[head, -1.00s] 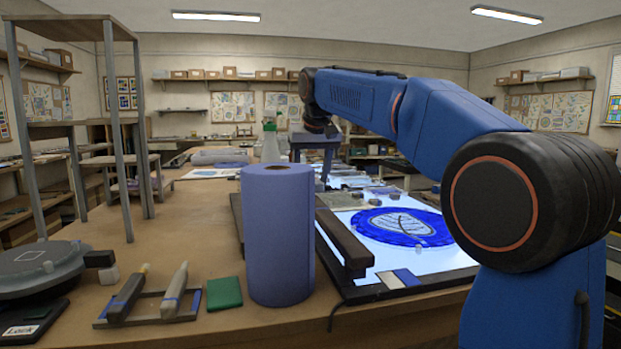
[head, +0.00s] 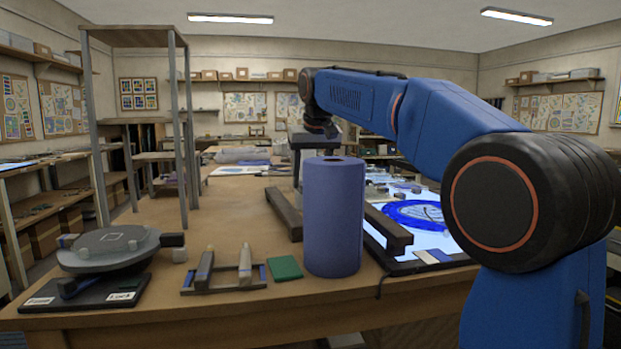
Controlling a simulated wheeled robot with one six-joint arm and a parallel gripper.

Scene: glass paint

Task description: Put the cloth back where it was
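My gripper (head: 312,142) hangs at the end of my blue arm, over the far part of the bench. Its fingers are hidden behind the upright blue roll (head: 333,225), so I cannot see whether it is open or holds anything. I cannot clearly make out the cloth. A small flat blue piece (head: 255,162) lies at the back of the bench, and another blue piece (head: 407,187) lies on the far part of the light panel; I cannot tell if either is the cloth.
The lit panel (head: 455,237) with a blue round glass piece (head: 418,214) is at right, beside dark bars (head: 390,230). A turntable (head: 107,247), a tool tray (head: 225,285) and a green pad (head: 285,268) line the front edge. A shelf rack (head: 133,37) stands left.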

